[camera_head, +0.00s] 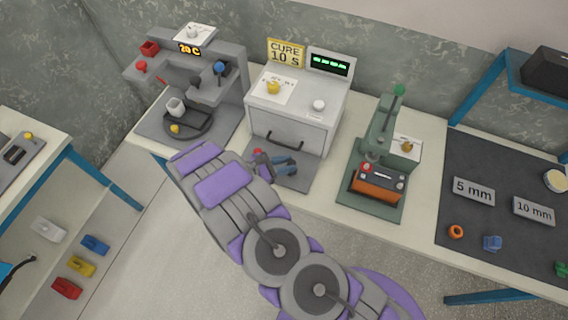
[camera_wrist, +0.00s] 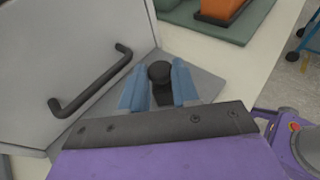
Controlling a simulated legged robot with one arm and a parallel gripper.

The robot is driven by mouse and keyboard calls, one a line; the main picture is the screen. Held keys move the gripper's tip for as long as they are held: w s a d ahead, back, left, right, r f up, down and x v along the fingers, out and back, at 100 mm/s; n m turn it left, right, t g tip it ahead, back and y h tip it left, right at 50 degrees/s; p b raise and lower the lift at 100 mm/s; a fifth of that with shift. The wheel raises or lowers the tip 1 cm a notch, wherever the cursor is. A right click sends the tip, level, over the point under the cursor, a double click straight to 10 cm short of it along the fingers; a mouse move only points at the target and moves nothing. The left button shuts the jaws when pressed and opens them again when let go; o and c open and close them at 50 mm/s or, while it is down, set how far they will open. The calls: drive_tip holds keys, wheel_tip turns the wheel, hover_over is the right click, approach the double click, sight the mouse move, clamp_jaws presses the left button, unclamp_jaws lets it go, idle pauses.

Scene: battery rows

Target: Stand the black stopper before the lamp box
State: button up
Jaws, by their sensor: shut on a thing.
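The lamp box (camera_head: 289,132) is a pale grey cabinet with a dark handle on its front, under a yellow "CURE 10 S" sign and a green display. Its front and handle (camera_wrist: 90,82) also show at the left in the wrist view. My gripper (camera_head: 286,165) is low before the box front, over a grey plate. In the wrist view my gripper (camera_wrist: 160,88) has its blue fingers on either side of the black stopper (camera_wrist: 159,72), shut on it.
A grey machine (camera_head: 215,75) with an orange readout stands to the left. A green press (camera_head: 385,135) holding an orange and black block stands to the right. The grey plate (camera_head: 296,182) before the box has bare room around my fingers.

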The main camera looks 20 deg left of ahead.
drive_tip(key=o, duration=0.6)
drive_tip(key=shift+a+f, duration=0.2)
drive_tip(key=shift+a, duration=0.05)
drive_tip(key=shift+c, duration=0.2)
drive_tip(key=o, duration=0.3)
drive_tip(key=shift+a, duration=0.35)
drive_tip(key=shift+o, duration=0.9)
drive_tip(key=shift+d+r, duration=0.15)
drive_tip(key=shift+d, duration=0.25)
drive_tip(key=p+v, duration=0.1)
drive_tip(key=v, duration=1.1)
drive_tip(key=shift+a, duration=0.15)
